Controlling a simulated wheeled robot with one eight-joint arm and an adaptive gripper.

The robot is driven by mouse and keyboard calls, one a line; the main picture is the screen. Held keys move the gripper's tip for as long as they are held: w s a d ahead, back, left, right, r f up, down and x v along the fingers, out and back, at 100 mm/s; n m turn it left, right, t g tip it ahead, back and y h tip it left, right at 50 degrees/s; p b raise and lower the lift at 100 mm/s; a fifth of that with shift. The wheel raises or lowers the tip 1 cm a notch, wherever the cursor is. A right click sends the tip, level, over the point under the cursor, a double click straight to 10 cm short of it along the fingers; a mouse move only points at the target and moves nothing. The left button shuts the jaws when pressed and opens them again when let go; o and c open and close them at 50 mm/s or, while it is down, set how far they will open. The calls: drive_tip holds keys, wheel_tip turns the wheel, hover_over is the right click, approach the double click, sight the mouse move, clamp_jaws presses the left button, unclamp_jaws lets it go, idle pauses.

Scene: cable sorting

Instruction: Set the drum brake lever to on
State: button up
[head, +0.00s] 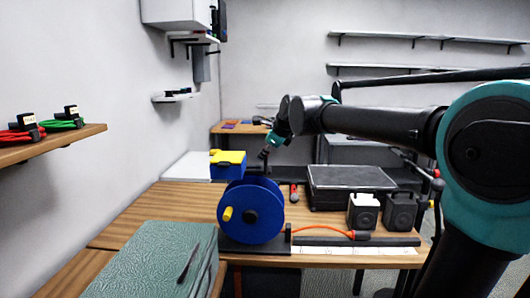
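A blue cable drum (262,208) stands upright on a dark base (245,247) on the wooden table, with a yellow crank knob (228,213) on its near face. A small red and dark upright piece (293,192) shows just right of the drum; I cannot tell whether it is the brake lever or a separate tool. No lever position is readable. My gripper (264,153) hangs above and behind the drum's top, pointing down, apart from the drum in the picture. Its fingers are too small and dark to tell open from shut.
An orange cable (322,231) runs right from the drum to a dark connector along a pale strip. A yellow-blue box (228,165) stands behind; a green textured case (158,258) lies front left.

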drive_tip(key=o, duration=0.4)
drive_tip(key=v, duration=1.2)
drive_tip(key=s+d+f+n+h, duration=0.1)
drive_tip(key=d+f+n, duration=0.2)
drive_tip(key=f, duration=0.4)
drive_tip(key=d+f+n, duration=0.3)
drive_tip(key=f, duration=0.3)
drive_tip(key=s+d+f+n+g+h, duration=0.1)
drive_tip(key=s+d+f+n, duration=0.4)
drive_tip(key=f, duration=0.5)
drive_tip(key=s+d+f+n+g+h, duration=0.1)
drive_tip(key=s+d+f+n, duration=0.3)
drive_tip(key=s+f, duration=0.4)
drive_tip(key=s+d+f+n+g+h, duration=0.1)
drive_tip(key=s+d+f+n, duration=0.4)
drive_tip(key=f, duration=0.6)
drive_tip(key=shift+s+d+f+n+g+h, duration=0.2)
drive_tip(key=shift+s+n+h, duration=0.1)
drive_tip(key=shift+s, duration=0.35)
drive_tip(key=shift+s+d+f+n+g+h, duration=0.1)
drive_tip(key=shift+s+f+n+g+h, duration=0.15)
drive_tip(key=shift+s, duration=0.4)
